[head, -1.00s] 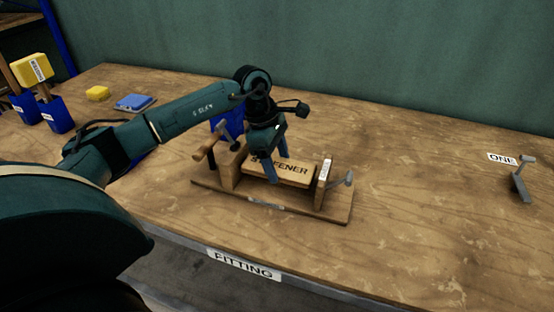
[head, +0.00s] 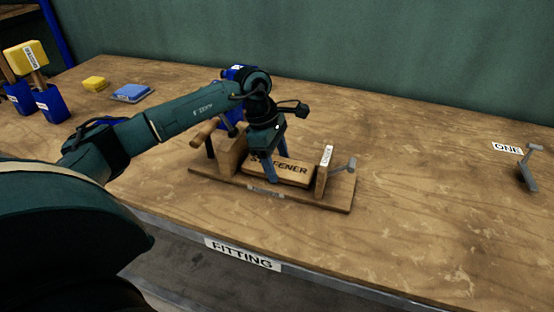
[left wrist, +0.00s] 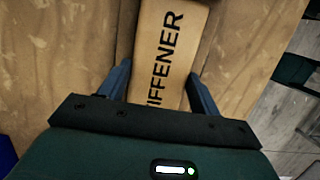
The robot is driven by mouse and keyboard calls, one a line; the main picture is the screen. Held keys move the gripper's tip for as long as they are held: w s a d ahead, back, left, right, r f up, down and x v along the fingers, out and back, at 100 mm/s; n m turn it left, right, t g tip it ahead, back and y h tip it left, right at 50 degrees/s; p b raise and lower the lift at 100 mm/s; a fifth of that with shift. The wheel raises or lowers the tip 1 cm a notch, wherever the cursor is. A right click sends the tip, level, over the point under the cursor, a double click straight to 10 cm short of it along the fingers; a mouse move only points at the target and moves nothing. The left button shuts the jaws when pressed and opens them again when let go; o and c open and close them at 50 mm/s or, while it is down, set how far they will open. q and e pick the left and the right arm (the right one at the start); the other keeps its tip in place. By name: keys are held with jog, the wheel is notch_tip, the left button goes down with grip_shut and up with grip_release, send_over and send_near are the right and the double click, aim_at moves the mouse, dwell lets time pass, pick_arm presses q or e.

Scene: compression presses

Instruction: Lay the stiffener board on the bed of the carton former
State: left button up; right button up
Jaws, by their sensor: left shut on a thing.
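The stiffener board (head: 296,170) is a tan wooden block with black lettering, lying level between the end blocks of the carton former. My left gripper (head: 275,166) points down with a finger on each long side of the board, shut on it. In the left wrist view the board (left wrist: 165,55) runs between the two fingers. The carton former has a wooden base (head: 320,201), a left block with a round handle (head: 204,131), and a labelled right block (head: 323,171). I cannot tell whether the board touches the bed. My right gripper is not in view.
A metal bracket (head: 530,170) stands at the right by a label ONE (head: 507,148).

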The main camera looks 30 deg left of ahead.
pick_arm(q)
jog(key=o, duration=1.1)
jog(key=w+v, duration=0.1)
jog(key=v, duration=1.2)
jog(key=shift+s, duration=0.45)
jog(key=shift+d, duration=0.1)
